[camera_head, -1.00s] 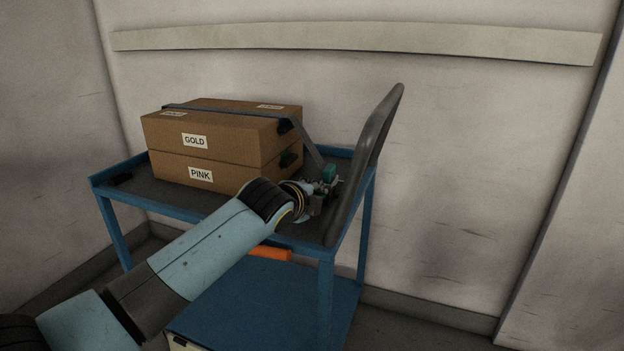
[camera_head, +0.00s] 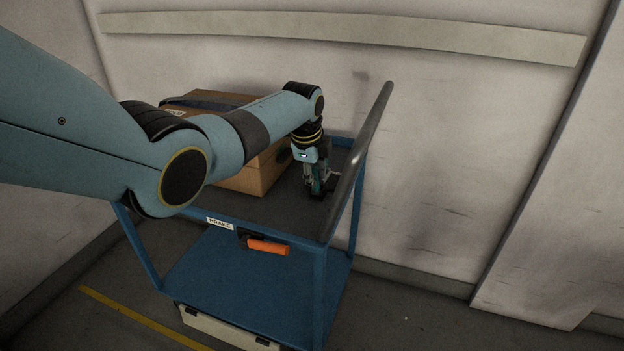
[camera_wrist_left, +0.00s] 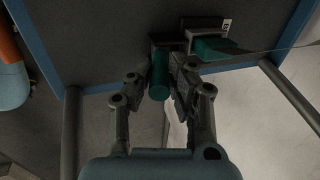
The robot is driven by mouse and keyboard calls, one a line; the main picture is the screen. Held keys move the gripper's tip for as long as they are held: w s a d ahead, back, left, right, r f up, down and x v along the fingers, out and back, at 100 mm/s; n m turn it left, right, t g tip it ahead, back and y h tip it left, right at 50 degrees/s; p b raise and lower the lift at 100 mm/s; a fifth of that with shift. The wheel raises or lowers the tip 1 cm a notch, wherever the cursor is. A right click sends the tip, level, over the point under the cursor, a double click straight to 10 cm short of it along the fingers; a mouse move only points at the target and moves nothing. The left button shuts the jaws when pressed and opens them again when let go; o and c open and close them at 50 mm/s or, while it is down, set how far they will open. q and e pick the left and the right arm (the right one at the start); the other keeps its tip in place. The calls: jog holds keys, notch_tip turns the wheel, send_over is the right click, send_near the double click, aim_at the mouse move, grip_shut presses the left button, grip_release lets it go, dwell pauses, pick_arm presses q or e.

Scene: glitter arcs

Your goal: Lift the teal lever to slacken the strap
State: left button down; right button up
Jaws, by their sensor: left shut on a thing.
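The teal lever (camera_wrist_left: 159,78) shows in the left wrist view as a round teal bar between my finger pads. My left gripper (camera_head: 318,189) reaches down onto it from above, near the trolley's handle end, and is shut on it. A teal block (camera_wrist_left: 210,48) with a dark bracket sits beside it, and the strap (camera_wrist_left: 268,54) runs off to the right from there. In the head view the strap (camera_head: 200,104) crosses the top of the brown boxes (camera_head: 262,172); my arm hides much of it. I cannot tell how tight it is. My right gripper is not in view.
The blue trolley (camera_head: 190,295) has a grey push handle (camera_head: 358,160) close to the gripper's right. An orange brake lever (camera_head: 268,247) sticks out below its top deck. A pale wall stands close behind. Open floor lies at the right.

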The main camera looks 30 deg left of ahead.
pick_arm(q)
jog(key=shift+w+a+g+b, duration=0.15)
jog(key=shift+w+g+b, duration=0.35)
jog(key=shift+g+b, duration=0.3)
jog(key=shift+r, duration=0.1)
jog(key=c, duration=1.5)
grip_release()
jog(key=shift+w, duration=0.1)
jog(key=r, duration=0.4)
jog(key=s+r, duration=0.1)
jog(key=r, duration=0.3)
jog(key=s+r, duration=0.1)
jog(key=r, duration=0.2)
jog(key=shift+r, duration=0.4)
